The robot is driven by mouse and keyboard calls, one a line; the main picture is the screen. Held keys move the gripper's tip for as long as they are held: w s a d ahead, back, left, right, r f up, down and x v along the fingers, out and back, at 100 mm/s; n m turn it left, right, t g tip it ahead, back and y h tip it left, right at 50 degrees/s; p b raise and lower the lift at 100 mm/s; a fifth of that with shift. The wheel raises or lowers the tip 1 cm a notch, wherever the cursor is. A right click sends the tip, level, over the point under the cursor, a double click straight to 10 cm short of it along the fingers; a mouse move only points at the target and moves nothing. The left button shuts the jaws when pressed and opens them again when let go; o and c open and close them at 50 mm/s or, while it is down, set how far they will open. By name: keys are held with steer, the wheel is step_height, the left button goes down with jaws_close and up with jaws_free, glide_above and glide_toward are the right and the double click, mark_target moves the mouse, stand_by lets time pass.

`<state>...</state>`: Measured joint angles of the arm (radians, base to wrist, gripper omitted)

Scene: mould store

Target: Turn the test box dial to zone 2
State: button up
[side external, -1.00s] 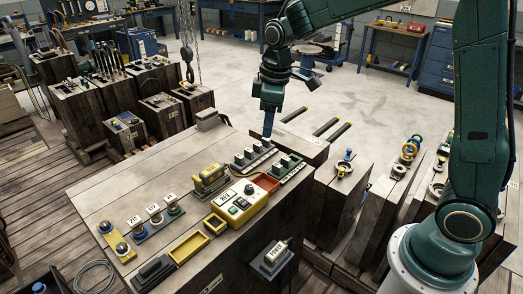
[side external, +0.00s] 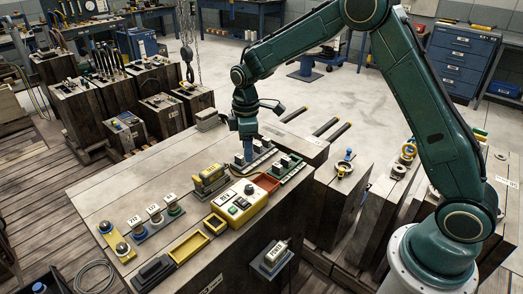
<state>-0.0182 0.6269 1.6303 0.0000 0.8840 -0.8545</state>
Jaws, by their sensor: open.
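The test box (side external: 238,207) is a cream and yellow box on the wooden work block, near its middle. The dial's pointer is too small to read. My gripper (side external: 248,160) points down behind the test box, over the row of small pieces there, apart from the dial. Its fingers are open, and I see nothing held between them.
Yellow trays (side external: 188,247) lie in front, and a yellow-black unit (side external: 209,180) stands to the left. Rows of small switches (side external: 291,168) are behind. The block's left top (side external: 120,185) is mostly clear.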

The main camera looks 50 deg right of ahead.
mark_target(249, 187)
step_height(249, 187, down, 14)
steer(key=shift+r, duration=0.2)
stand_by(0.5)
steer(key=c, duration=1)
